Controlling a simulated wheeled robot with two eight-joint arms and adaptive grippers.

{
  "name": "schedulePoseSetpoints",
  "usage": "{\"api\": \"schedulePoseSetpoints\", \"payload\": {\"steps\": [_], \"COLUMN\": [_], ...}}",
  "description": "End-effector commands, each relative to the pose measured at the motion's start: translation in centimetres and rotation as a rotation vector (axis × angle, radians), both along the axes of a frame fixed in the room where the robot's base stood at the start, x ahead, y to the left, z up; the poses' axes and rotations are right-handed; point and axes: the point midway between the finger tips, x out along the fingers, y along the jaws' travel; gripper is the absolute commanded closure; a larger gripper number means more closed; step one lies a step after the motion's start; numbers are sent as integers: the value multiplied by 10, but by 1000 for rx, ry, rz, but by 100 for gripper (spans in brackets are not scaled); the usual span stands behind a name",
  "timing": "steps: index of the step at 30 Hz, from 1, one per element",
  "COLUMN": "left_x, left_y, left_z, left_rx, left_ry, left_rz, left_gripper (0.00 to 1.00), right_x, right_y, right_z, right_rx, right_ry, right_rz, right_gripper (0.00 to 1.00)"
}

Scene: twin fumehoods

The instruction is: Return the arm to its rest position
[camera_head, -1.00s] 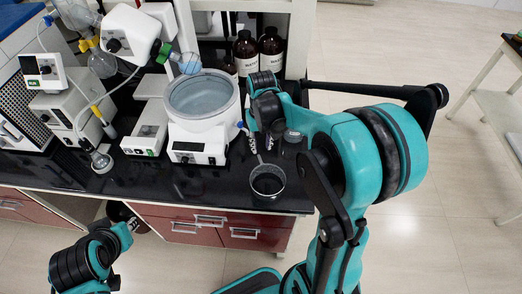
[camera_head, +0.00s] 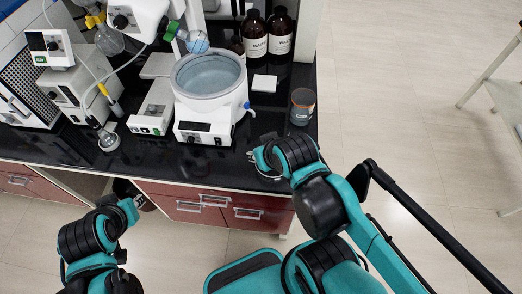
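My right arm comes in from the right and its wrist is folded low over the front right edge of the bench. Its gripper (camera_head: 254,154) shows only in part beside the wrist, above the black worktop, and I cannot tell its opening. The dark metal cup is mostly hidden behind this wrist. My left arm is at the lower left, in front of the cabinets. Its gripper (camera_head: 140,199) is small and dark there, and its opening is unclear.
A water bath (camera_head: 207,80) stands on the black bench (camera_head: 215,170). Right of it are a white square (camera_head: 264,83), a dark jar (camera_head: 303,106) and brown bottles (camera_head: 281,35). Glassware and instruments crowd the left. Floor (camera_head: 400,120) to the right is open.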

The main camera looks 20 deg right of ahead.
Motion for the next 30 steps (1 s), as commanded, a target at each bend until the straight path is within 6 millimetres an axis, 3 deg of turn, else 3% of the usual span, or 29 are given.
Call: {"api": "schedulePoseSetpoints", "payload": {"steps": [8, 11, 18, 20, 30], "left_x": [0, 0, 0, 0, 0], "left_y": [0, 0, 0, 0, 0], "left_z": [-4, -19, -80, -89, -93], "left_rx": [0, 0, 0, 0, 0], "left_ry": [0, 0, 0, 0, 0], "left_rz": [0, 0, 0, 0, 0], "left_gripper": [74, 74, 74, 74, 74], "right_x": [0, 0, 0, 0, 0], "right_y": [0, 0, 0, 0, 0], "right_z": [-4, -19, -80, -89, -93], "right_rx": [0, 0, 0, 0, 0], "right_ry": [1, 2, 2, 3, 3], "right_rz": [0, 0, 0, 0, 0], "right_gripper": [69, 69, 69, 69, 69]}}
